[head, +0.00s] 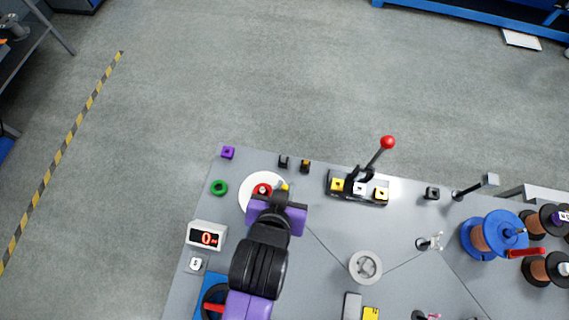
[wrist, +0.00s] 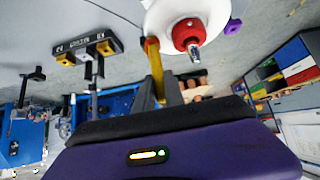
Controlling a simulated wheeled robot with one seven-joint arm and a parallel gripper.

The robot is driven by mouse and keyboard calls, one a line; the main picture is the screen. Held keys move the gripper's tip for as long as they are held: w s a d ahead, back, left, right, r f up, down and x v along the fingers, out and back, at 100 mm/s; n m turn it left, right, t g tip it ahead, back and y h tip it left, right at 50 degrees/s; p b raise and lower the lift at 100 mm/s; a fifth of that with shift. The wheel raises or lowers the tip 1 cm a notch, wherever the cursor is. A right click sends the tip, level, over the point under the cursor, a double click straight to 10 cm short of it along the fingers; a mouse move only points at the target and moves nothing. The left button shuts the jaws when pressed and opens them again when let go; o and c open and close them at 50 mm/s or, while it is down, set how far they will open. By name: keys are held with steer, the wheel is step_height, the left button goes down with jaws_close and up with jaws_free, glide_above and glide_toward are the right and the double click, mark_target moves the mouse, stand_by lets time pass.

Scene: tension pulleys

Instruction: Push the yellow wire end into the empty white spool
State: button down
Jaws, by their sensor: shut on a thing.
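The white spool (head: 245,198) is a white disc with a red hub (head: 262,189) at the left of the table. In the wrist view the white spool (wrist: 207,12) is at the top, with its red hub (wrist: 186,34) and a metal tip facing me. My gripper (head: 283,193) is at the spool's right side. In the wrist view my gripper (wrist: 166,90) is shut on the yellow wire end (wrist: 153,62), whose tip overlaps the disc's edge. I cannot tell whether the tip touches the spool. My arm hides part of the disc in the head view.
A block with a red-knobbed lever (head: 386,143) stands at the back. A digital display (head: 206,237) and a green ring (head: 219,187) are left of the spool. A grey round pulley (head: 366,266) and a blue spool (head: 482,236) are to the right. Thin wires cross the table.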

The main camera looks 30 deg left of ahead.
stand_by(0.3)
steer(key=c, duration=1.3)
jaws_free()
steer(key=shift+c, duration=0.2)
steer(key=o, duration=0.3)
steer(key=shift+o, duration=0.2)
steer(key=shift+s+r, duration=0.1)
steer(key=v, duration=0.6)
steer(key=shift+s+r, duration=0.25)
steer(key=shift+r, duration=0.05)
steer(key=shift+d, duration=0.1)
